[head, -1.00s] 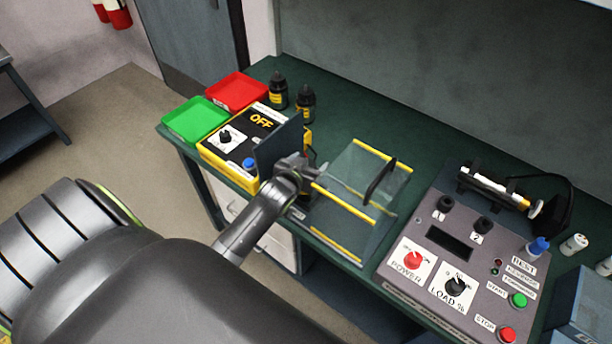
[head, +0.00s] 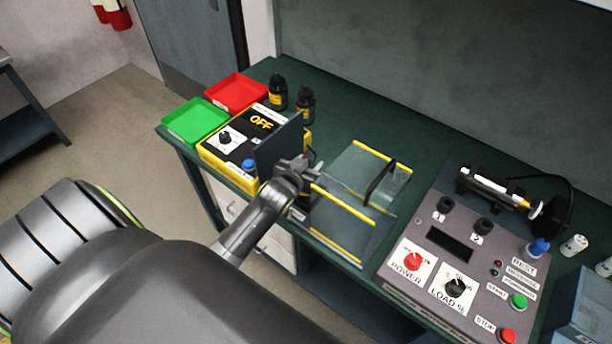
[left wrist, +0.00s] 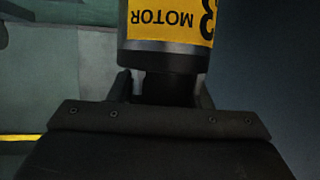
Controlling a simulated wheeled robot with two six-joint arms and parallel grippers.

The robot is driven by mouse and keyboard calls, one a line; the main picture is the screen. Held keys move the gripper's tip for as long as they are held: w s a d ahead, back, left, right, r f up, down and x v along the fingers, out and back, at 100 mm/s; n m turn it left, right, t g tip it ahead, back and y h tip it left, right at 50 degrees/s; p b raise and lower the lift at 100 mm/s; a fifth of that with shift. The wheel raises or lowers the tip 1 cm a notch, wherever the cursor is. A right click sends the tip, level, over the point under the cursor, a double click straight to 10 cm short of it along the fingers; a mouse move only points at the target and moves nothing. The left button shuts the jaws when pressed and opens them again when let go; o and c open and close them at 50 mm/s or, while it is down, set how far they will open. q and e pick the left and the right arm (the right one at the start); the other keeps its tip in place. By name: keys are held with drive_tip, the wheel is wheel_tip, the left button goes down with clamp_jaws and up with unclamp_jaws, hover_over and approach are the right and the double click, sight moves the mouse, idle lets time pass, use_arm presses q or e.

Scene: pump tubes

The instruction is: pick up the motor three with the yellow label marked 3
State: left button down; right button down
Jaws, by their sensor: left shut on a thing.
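Motor three (left wrist: 165,50) shows in the left wrist view, upside down, with a yellow label reading MOTOR and part of a 3. Its dark lower end sits between the fingers of my left gripper (left wrist: 165,88), which is shut on it. In the head view my left gripper (head: 300,172) is over the bench, beside the yellow-edged box, and the motor is hidden there by the gripper and a dark upright panel (head: 279,148). My right gripper is not in view.
A clear guard with yellow edges (head: 340,207) and a black handle (head: 380,182) lies just right of my gripper. A grey control panel (head: 450,246) stands further right.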

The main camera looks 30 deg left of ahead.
use_arm(q)
drive_tip(key=shift+w+r, duration=0.15)
drive_tip(key=shift+r, duration=0.1)
